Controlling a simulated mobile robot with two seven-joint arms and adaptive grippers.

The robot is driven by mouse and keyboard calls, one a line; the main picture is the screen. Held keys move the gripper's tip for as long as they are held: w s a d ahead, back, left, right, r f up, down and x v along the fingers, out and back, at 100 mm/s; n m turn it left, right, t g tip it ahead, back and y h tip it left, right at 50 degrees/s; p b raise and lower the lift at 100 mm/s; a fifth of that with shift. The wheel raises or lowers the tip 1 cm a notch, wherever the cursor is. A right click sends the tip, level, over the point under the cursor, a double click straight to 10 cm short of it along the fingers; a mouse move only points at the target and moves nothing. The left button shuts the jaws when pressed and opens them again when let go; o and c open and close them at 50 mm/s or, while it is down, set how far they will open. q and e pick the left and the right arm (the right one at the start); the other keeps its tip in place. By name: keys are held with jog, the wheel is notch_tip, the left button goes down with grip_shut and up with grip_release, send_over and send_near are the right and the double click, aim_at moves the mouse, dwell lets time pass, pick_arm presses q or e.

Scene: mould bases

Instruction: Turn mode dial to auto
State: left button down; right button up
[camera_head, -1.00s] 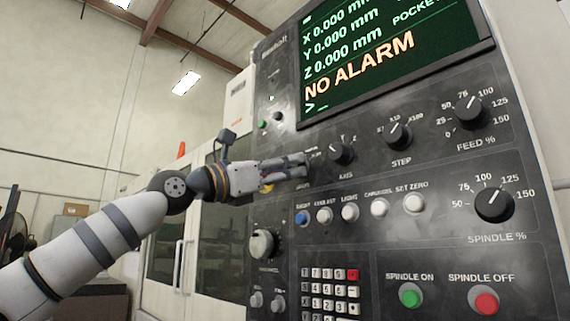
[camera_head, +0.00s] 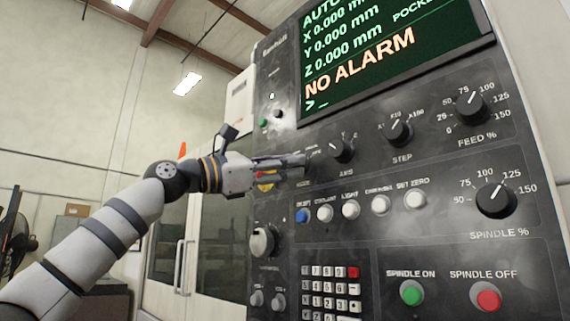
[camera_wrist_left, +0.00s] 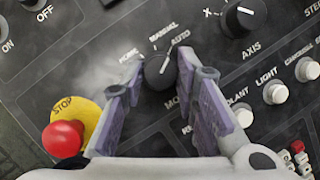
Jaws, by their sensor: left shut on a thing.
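The mode dial (camera_wrist_left: 160,72) is a dark round knob with a white pointer line. In the left wrist view its pointer tilts up and right, toward the side of the AUTO label, past MANUAL. HOME is on the left. My left gripper (camera_head: 297,166) reaches the panel at the MODE label; its fingers hide the dial in the head view. In the left wrist view the fingers of my left gripper (camera_wrist_left: 160,82) stand on both sides of the dial, shut on it. The screen (camera_head: 395,55) shows AUTO in its top line. My right gripper is not in view.
A red stop button (camera_wrist_left: 63,138) on a yellow disc lies left of the fingers. The axis dial (camera_head: 341,150) and step dial (camera_head: 398,131) are to the right. A row of push buttons, including a blue one (camera_head: 302,215), runs just below.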

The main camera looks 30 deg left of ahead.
pick_arm(q)
jog(key=c, duration=1.2)
grip_release()
jog(key=shift+w, duration=0.1)
jog(key=shift+c, duration=0.2)
jog(key=v, duration=1.2)
